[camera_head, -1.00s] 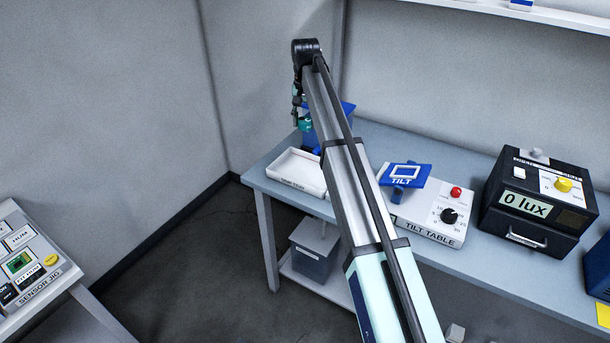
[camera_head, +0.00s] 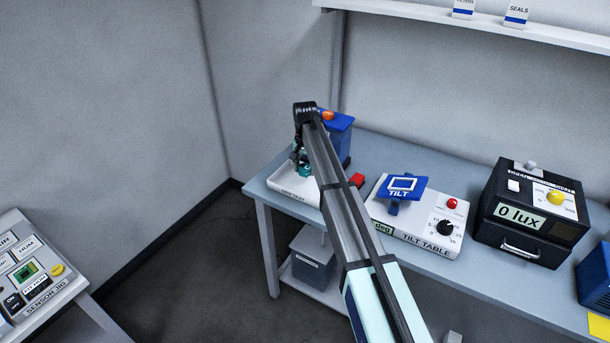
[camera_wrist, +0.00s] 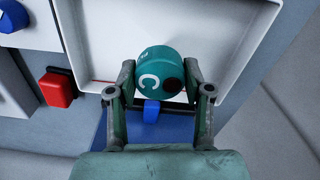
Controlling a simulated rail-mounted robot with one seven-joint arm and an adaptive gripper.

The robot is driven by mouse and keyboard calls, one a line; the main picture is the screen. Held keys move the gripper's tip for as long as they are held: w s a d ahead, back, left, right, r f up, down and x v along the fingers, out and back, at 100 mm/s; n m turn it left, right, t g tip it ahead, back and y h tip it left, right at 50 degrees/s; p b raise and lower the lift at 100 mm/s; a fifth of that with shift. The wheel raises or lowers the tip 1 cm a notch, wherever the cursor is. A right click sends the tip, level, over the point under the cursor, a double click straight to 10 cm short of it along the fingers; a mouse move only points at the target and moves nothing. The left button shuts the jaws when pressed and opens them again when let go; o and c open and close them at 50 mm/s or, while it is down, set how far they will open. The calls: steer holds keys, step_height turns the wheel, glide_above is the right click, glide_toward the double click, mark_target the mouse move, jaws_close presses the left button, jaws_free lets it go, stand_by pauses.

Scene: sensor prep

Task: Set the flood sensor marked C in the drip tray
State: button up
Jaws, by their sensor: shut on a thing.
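The flood sensor marked C (camera_wrist: 157,72) is a teal round piece with a white letter C and a dark round spot. My gripper (camera_wrist: 158,85) is shut on it, with one finger on each side, in the wrist view. The white drip tray (camera_wrist: 224,20) lies below the sensor, which shows against the tray's floor. I cannot tell whether the sensor touches it. In the head view my gripper (camera_head: 304,168) is low over the drip tray (camera_head: 280,184), and the arm hides part of the tray.
A blue box with an orange top piece (camera_head: 338,135) stands behind the tray. A red block (camera_head: 357,180) sits at the tray's right, with the tilt table (camera_head: 420,228) beyond it. The black lux box (camera_head: 532,215) stands farther right. The bench edge is just left of the tray.

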mark_target(305, 185)
steer(key=shift+f+p, duration=0.6)
steer(key=shift+f, duration=1.8)
steer(key=shift+f, duration=0.1)
steer(key=o, duration=1.2)
step_height(305, 185, up, 12)
steer(key=b, duration=0.4)
